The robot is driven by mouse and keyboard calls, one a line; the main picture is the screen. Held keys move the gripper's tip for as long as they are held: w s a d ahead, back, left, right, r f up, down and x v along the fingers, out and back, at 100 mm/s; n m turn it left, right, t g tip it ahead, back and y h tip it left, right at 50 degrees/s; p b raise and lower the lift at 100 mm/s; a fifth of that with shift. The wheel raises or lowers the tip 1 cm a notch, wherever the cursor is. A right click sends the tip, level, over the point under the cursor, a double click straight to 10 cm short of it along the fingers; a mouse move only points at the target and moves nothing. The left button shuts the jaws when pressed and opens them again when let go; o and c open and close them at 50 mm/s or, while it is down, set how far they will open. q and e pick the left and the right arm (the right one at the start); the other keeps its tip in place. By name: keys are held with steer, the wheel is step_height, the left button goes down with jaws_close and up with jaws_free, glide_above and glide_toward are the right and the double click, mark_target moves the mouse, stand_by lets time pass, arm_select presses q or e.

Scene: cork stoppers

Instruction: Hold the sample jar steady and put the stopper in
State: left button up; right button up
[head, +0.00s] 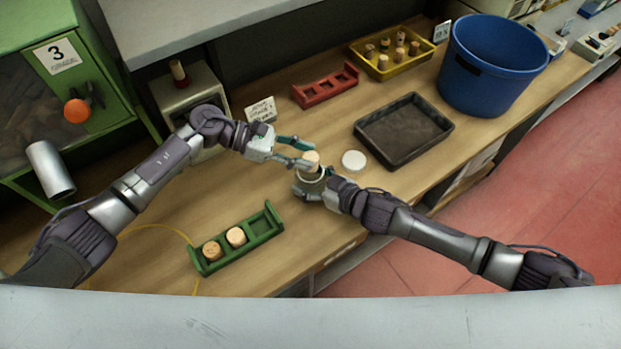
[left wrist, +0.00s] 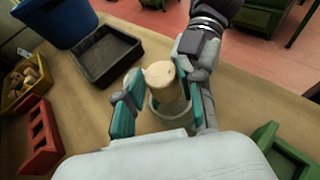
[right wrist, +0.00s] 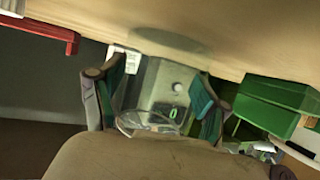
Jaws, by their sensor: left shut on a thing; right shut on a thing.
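The sample jar (head: 313,182) stands upright near the table's front edge. My right gripper (head: 311,189) is shut around it; the right wrist view shows the clear jar (right wrist: 150,95) between the two fingers. A pale cork stopper (head: 311,158) is at the jar's mouth, and my left gripper (head: 303,154) is shut on it from the left. In the left wrist view the stopper (left wrist: 163,85) looks slightly tilted and overlaps the jar rim (left wrist: 172,115). I cannot tell whether its lower end is inside the mouth.
A green rack (head: 240,244) with two corks lies front left. A white disc (head: 354,160) and a black tray (head: 404,128) are right of the jar. Behind are a red rack (head: 325,86), a yellow tray with several corks (head: 384,72) and a blue bucket (head: 492,65).

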arm_select(q)
steer(key=shift+s+a+f, duration=0.1)
steer(key=shift+s+f, duration=0.05)
steer(key=shift+f, duration=1.05)
steer(key=shift+s+a+f, duration=0.1)
steer(key=shift+f, duration=1.05)
arm_select(e)
steer(key=shift+s+a+r, duration=0.1)
steer(key=shift+s+a, duration=0.1)
arm_select(q)
steer(key=o, duration=0.6)
steer(key=shift+o, duration=1.1)
steer(key=shift+d+f, duration=0.1)
arm_select(e)
steer(key=shift+d, duration=0.1)
steer(key=shift+w, duration=0.2)
arm_select(q)
steer(key=r+v, duration=0.1)
steer(key=v, duration=0.6)
steer(key=shift+w+r, duration=0.2)
steer(key=shift+r, duration=0.2)
arm_select(e)
steer(key=shift+d+f, duration=0.15)
steer(key=shift+f, duration=0.05)
